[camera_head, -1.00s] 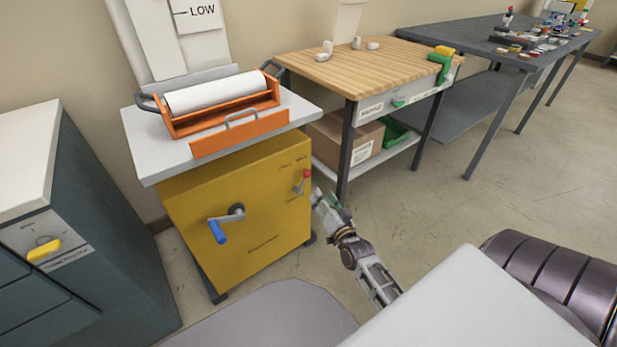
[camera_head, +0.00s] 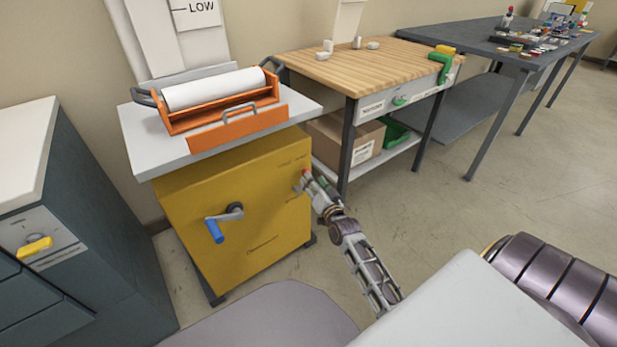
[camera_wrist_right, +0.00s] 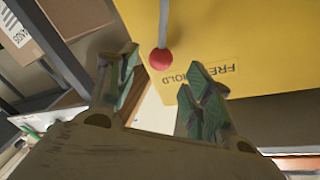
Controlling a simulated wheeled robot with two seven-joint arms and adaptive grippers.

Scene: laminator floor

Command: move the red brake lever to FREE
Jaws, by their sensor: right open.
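The red brake lever knob (camera_head: 306,172) is on the upper right of the yellow cabinet front (camera_head: 262,215). In the right wrist view the red knob (camera_wrist_right: 161,59) sits on a thin pale stem that comes down from the top edge. My right gripper (camera_head: 309,182) is at the lever and hides part of it. In the wrist view its open fingers (camera_wrist_right: 162,76) stand on either side of the knob's line, with the knob in the gap near the tips and no clear contact. FREE and HOLD lettering (camera_wrist_right: 228,69) is partly behind one finger. My left gripper is out of view.
A blue-handled crank (camera_head: 216,229) sticks out of the same cabinet front, left of the lever. An orange roller unit (camera_head: 238,128) stands on top. A wooden-topped bench (camera_head: 375,68) is close on the right. Open floor (camera_head: 430,215) lies right of my arm.

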